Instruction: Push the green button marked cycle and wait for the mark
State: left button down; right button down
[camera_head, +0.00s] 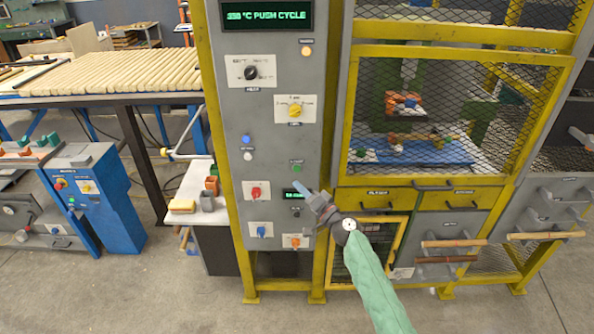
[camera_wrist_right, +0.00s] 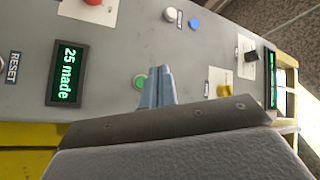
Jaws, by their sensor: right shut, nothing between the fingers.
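The green button (camera_head: 297,168) sits on the grey control panel (camera_head: 270,120), below its middle, with a small label that I cannot read. In the right wrist view the green button (camera_wrist_right: 139,81) shows beside my fingertips, partly hidden by them. My right gripper (camera_head: 300,185) is shut and empty, just below the button in the head view. Its fingers also show in the right wrist view (camera_wrist_right: 157,82). I cannot tell whether they touch the panel. The top display (camera_head: 265,15) reads a temperature and "PUSH CYCLE". A small display (camera_wrist_right: 67,73) reads "25 made". My left gripper is not in view.
Knobs and other buttons surround the spot, including a blue button (camera_head: 246,140), a yellow knob (camera_head: 295,111) and a red knob (camera_head: 256,192). A yellow-framed mesh enclosure (camera_head: 440,50) stands right of the panel. A table of wooden rods (camera_head: 110,75) is at left.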

aim_at(297, 169)
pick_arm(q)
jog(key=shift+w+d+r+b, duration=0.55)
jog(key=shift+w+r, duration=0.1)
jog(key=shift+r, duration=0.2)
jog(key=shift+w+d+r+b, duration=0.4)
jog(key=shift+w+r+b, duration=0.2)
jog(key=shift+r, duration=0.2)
pick_arm(e)
jog(key=shift+w, duration=2.6)
pick_arm(q)
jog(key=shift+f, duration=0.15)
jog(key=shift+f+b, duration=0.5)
jog(key=shift+b, duration=0.1)
pick_arm(e)
jog(key=shift+w, duration=0.45)
